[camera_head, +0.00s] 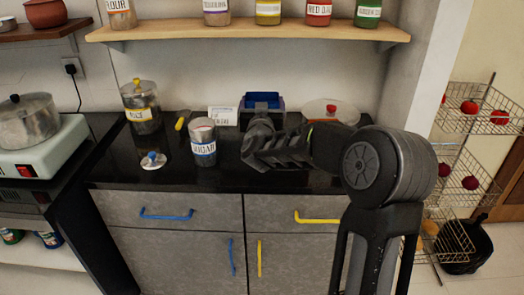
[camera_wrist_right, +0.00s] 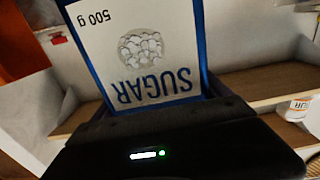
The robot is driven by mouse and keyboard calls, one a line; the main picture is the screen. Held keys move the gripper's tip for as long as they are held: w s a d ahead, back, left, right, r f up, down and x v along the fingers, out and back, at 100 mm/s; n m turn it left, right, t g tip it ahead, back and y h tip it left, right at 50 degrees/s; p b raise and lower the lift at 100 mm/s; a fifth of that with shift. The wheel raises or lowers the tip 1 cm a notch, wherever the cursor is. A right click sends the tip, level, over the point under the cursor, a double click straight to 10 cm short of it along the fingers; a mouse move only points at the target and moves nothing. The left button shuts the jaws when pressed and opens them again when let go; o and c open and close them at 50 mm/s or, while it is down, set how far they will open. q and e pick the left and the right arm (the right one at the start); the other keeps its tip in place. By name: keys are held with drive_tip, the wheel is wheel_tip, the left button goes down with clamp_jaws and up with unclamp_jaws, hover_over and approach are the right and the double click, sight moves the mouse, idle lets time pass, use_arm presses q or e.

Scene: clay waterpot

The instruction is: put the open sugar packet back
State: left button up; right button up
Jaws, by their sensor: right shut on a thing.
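The sugar packet (camera_wrist_right: 150,50) is white with blue edges and reads SUGAR 500 g, its lettering upside down in the right wrist view. My right gripper (camera_head: 264,112) is shut on it above the back of the counter. In the head view only a blue part of the packet (camera_head: 262,98) shows between the fingers. Its opening cannot be made out. The sugar jar (camera_head: 203,143) stands upright on the counter, left of the gripper, with its top uncovered. A lid (camera_head: 153,160) with a blue knob lies left of it. My left gripper is not in view.
On the black counter (camera_head: 120,174) stand a lidded jar (camera_head: 141,106), a white card (camera_head: 223,116) and a red-knobbed container (camera_head: 331,112). A wooden shelf (camera_head: 250,32) with several labelled jars hangs above. A pot (camera_head: 28,120) on a hotplate is at left.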

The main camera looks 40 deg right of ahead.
wheel_tip(320, 180, down, 5)
drive_tip(key=shift+f, duration=0.15)
drive_tip(key=shift+f+b, duration=0.4)
drive_tip(key=shift+f, duration=1.45)
drive_tip(key=shift+f, duration=0.2)
drive_tip(key=o, duration=1.5)
drive_tip(key=shift+o, duration=0.2)
drive_tip(key=shift+r, duration=0.15)
drive_tip(key=v, duration=1.2)
drive_tip(key=shift+b, duration=0.4)
drive_tip(key=shift+a, duration=0.1)
